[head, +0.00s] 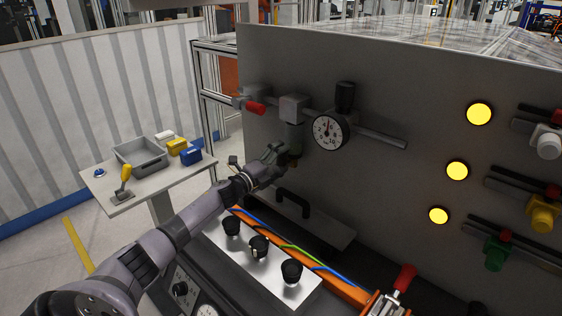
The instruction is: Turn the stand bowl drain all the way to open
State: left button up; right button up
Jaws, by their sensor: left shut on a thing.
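The stand bowl (293,138) is a grey cylinder hanging under a grey block on the dark panel, left of a round pressure gauge (328,130). Its drain (293,163) is a small brassy piece at the bowl's lower end, mostly hidden by my gripper. My left gripper (284,158) reaches up from the lower left and is shut on the drain, just below the bowl. How far the drain is turned cannot be made out. My right gripper is not in view.
A red-handled valve (254,107) sits left of the bowl. A black handle (292,201) juts out below. A white plate with black knobs (260,245) and a red-handled clamp (403,279) are in front. A side table (150,192) with a grey bin stands left.

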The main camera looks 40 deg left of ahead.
pick_arm(q)
jog(key=shift+a+f+n, duration=0.1)
jog(key=shift+a+n, duration=0.05)
jog(key=shift+n, duration=0.65)
jog(key=o, duration=1.5)
jog(key=shift+s, duration=0.15)
jog(key=shift+s+a+f, duration=0.1)
jog(key=shift+s, duration=0.15)
jog(key=s, duration=1.1)
jog(key=shift+s+a, duration=0.1)
jog(key=shift+a, duration=0.3)
